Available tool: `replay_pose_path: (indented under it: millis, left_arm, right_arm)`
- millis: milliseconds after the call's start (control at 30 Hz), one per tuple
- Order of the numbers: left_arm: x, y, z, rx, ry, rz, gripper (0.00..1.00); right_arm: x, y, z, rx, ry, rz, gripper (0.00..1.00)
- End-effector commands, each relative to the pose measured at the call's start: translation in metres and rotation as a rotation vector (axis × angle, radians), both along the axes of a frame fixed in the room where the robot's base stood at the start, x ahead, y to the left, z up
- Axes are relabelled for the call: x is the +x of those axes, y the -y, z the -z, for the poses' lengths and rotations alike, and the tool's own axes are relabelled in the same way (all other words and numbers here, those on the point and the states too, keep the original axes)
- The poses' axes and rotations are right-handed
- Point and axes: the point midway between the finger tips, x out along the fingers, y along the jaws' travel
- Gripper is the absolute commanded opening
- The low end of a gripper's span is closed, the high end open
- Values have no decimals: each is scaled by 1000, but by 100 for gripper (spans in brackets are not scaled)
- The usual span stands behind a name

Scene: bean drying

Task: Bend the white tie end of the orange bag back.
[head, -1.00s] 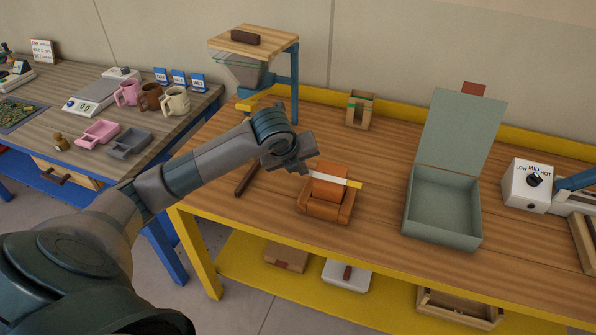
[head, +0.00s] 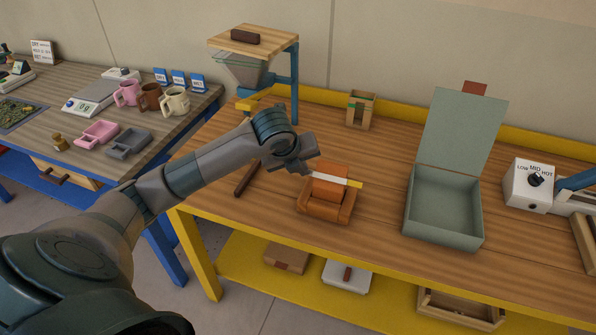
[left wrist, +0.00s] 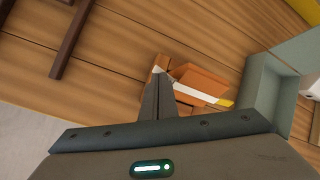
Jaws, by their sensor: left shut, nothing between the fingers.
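The orange bag (head: 326,205) lies on the wooden bench, and it also shows in the left wrist view (left wrist: 205,78). A white tie strip (head: 337,180) with a yellow end (head: 355,184) runs across it; the strip also shows in the left wrist view (left wrist: 200,94). My left gripper (head: 308,171) is shut and empty at the strip's left end, beside the bag. In the left wrist view its closed fingers (left wrist: 158,80) reach the bag's left side. Whether they touch the strip I cannot tell. My right gripper is not in view.
A green-grey open box (head: 443,208) stands right of the bag. A dark stick (head: 246,180) lies left of it. A small wooden holder (head: 359,110) and a hopper stand (head: 294,85) are behind. Bare bench lies between bag and box.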

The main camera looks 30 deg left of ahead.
Motion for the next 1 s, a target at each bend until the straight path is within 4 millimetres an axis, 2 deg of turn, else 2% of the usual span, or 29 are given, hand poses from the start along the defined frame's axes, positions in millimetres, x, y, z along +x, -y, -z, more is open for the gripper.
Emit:
replay_pose_path:
  millis: [1000]
  left_arm:
    - [5, -1, 9, -1, 0, -1, 0]
  right_arm:
    - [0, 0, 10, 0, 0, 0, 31]
